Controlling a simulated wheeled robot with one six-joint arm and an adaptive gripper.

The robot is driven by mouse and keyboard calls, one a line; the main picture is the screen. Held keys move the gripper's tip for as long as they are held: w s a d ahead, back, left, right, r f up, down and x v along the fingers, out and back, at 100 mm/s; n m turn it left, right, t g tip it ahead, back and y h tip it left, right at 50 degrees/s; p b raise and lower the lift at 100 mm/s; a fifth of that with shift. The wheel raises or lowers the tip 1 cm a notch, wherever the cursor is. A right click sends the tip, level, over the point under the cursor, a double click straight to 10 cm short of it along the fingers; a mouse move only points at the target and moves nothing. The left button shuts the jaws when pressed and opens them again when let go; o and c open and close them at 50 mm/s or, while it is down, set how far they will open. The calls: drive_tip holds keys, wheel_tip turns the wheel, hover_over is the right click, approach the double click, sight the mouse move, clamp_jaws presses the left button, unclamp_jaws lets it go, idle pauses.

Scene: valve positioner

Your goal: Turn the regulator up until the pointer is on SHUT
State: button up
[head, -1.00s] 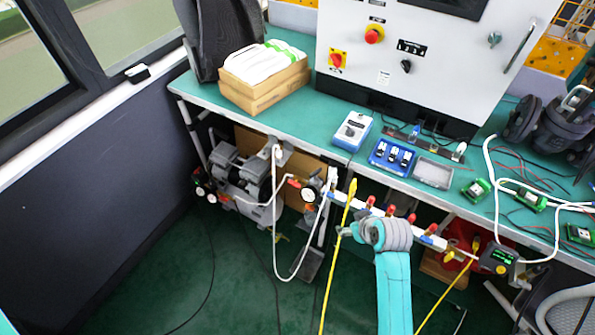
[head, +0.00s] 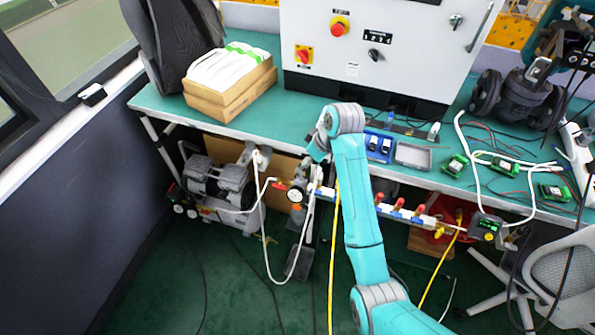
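A pressure regulator with a round white-faced gauge (head: 295,195) hangs below the bench front, at the left end of the manifold; I cannot read its dial. My wrist (head: 318,148) is just above and to the right of it, at the bench edge. My gripper fingers do not show; the wrist and arm cover that spot. The valve (head: 520,97) stands at the right end of the bench, with a dark positioner unit (head: 562,42) above it. Its pointer and the SHUT mark are too small to make out.
A manifold (head: 400,212) with several red-handled taps runs under the bench edge to a small lit display box (head: 487,226). White and yellow hoses hang in front. A compressor (head: 217,185) stands below left. A chair (head: 560,275) is at lower right. The floor at left is mostly clear.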

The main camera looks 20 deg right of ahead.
drive_tip(key=x, duration=0.9)
drive_tip(key=shift+w+a+f, duration=0.1)
drive_tip(key=shift+w+f, duration=0.05)
drive_tip(key=shift+f, duration=0.1)
drive_tip(key=shift+c, duration=0.2)
drive_tip(key=c, duration=1.1)
